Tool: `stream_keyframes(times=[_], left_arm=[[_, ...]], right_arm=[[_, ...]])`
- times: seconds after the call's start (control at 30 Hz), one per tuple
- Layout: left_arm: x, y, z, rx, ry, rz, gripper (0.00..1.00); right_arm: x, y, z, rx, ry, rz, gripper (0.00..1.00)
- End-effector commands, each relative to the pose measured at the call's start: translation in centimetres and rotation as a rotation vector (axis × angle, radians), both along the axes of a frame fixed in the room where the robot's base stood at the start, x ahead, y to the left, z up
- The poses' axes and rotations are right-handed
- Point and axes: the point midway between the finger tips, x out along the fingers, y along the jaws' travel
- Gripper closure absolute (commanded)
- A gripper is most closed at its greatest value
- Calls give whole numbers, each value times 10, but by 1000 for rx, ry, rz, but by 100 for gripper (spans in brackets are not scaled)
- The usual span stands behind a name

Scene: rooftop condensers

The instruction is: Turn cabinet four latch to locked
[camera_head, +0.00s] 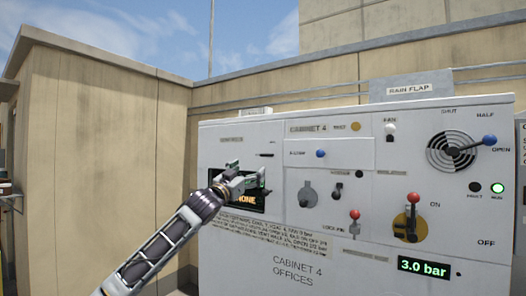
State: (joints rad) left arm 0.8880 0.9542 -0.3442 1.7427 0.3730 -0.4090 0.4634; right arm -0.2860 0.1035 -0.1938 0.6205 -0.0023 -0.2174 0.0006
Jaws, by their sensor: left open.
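Cabinet 4 (345,270) is a white panel marked "CABINET 4 OFFICES", covered with controls. A grey rotary handle (308,195) sits on a dark disc in its middle; I cannot read a label naming it as the latch. To its right is a red-knobbed pin (355,216) near a small label that seems to read "LOCK PIN". My left gripper (247,175) is open and empty in front of the panel's left part, left of the grey handle and apart from it. It partly hides a dark display (246,199) with orange letters. My right gripper is not in view.
A red isolator lever (413,199) on a yellow plate points up toward ON. A blue lever (488,141) sits by a round vent at upper right. A green readout (424,267) shows 3.0 bar. A beige wall (100,150) stands at left.

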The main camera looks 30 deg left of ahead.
Motion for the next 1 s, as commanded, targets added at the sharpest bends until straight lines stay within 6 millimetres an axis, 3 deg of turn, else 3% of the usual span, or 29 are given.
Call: stream_keyframes(times=[0.3,1.0], left_arm=[[-1,-1,1,-197,15,-88,13],[-3,-1,4,-212,17,-91,13]], right_arm=[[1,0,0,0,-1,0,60],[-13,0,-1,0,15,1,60]])
